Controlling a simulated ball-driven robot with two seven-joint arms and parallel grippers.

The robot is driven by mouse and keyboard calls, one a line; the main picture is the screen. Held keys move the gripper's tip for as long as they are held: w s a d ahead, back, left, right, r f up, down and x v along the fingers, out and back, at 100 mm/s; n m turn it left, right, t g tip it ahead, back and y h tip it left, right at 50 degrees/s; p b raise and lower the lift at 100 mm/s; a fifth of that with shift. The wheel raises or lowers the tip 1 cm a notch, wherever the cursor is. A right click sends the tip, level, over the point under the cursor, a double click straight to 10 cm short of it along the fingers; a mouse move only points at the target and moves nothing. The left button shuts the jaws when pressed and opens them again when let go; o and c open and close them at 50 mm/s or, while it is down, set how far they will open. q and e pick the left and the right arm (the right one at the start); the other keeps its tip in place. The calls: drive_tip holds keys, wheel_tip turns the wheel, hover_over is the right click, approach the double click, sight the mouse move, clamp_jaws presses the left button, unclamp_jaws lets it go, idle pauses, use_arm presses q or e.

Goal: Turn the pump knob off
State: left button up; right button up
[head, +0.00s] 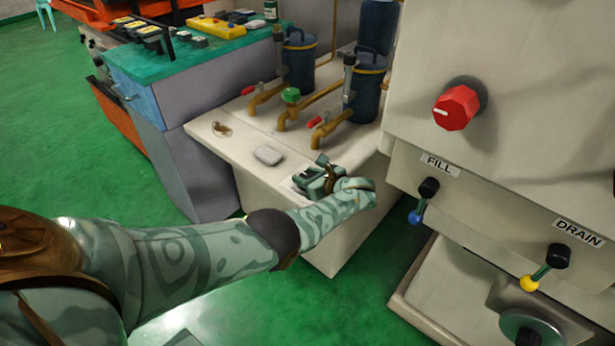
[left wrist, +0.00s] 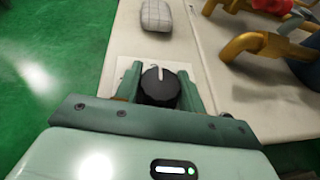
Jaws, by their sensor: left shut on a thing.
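My left gripper (head: 318,172) is over the front edge area of the beige bench, in front of the pipes. In the left wrist view its fingers (left wrist: 159,95) stand on both sides of a black round knob (left wrist: 160,88) and are shut on it. The knob has a pale pointer line that points nearly straight up in that view. It sits on a light plate (left wrist: 124,64) on the bench top. In the head view the gripper mostly hides the knob, and I cannot read any label by it. My right gripper is not in view.
On the bench (head: 232,150) are a grey rounded block (head: 268,155) and brass pipes (head: 290,118) with red-handled and green-handled taps by blue canisters (head: 299,62). A large machine at right carries a red knob (head: 456,107) and FILL (head: 428,188) and DRAIN (head: 558,255) levers.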

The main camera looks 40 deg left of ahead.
sight(308, 175)
use_arm(q)
drive_tip(key=o, duration=1)
drive_tip(key=shift+a+r, duration=0.1)
drive_tip(key=shift+c, duration=0.2)
drive_tip(key=p+v, duration=0.2)
drive_tip(key=v, duration=0.4)
drive_tip(key=shift+r, duration=0.1)
drive_tip(key=shift+s+d+r, duration=0.1)
drive_tip(key=shift+d, duration=0.6)
drive_tip(key=shift+s, duration=0.1)
